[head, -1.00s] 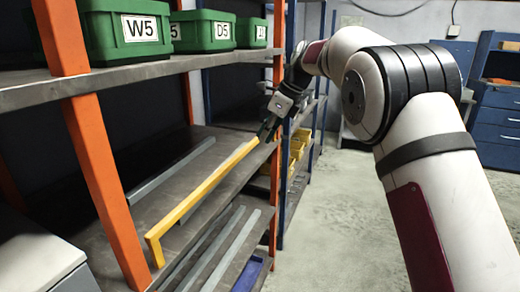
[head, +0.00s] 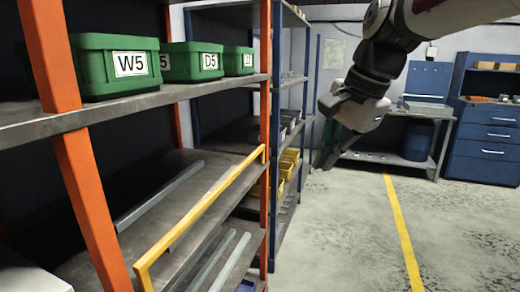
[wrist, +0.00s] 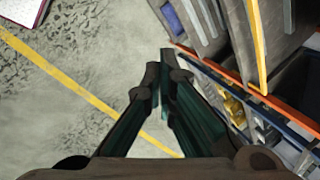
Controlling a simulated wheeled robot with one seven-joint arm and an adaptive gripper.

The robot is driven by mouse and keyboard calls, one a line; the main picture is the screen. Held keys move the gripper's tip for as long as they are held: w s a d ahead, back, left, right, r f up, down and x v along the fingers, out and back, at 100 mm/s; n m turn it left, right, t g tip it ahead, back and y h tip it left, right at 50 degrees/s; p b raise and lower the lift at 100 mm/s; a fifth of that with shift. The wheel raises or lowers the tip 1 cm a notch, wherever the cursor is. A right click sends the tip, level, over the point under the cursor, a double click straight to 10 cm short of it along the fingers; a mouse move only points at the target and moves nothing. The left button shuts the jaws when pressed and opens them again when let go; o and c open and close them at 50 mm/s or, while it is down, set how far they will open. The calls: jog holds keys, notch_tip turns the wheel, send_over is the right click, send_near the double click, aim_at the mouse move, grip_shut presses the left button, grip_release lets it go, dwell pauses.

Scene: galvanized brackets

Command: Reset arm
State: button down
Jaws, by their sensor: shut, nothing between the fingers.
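My gripper (head: 326,158) hangs in the air to the right of the shelving in the head view, above the open floor and clear of the shelves. In the wrist view its dark green fingers (wrist: 163,92) are closed together with nothing between them, pointing down toward the floor. My arm is raised and comes in from the upper right of the head view.
An orange-post shelf rack (head: 88,190) holds green bins (head: 115,68) above and grey metal bars (head: 160,195) below. A yellow bar (head: 200,207) runs along the middle shelf's front edge. A blue drawer cabinet (head: 492,135) and workbench stand behind. Floor with a yellow line (head: 402,232) is clear.

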jog(key=s+d+f+n+h, duration=0.1)
jog(key=s+d+f+n, duration=0.1)
jog(key=s, duration=0.6)
jog(key=s+d+f+n, duration=0.2)
jog(key=s+f+n, duration=0.2)
jog(key=s, duration=0.3)
jog(key=s+d+f+n+t+h+p, duration=0.1)
jog(key=s+d+f+n, duration=0.1)
jog(key=s, duration=0.6)
jog(key=f+n, duration=0.1)
jog(key=n, duration=0.1)
jog(key=shift+s+d+f+n+h, duration=0.3)
jog(key=shift+d+f+n, duration=0.1)
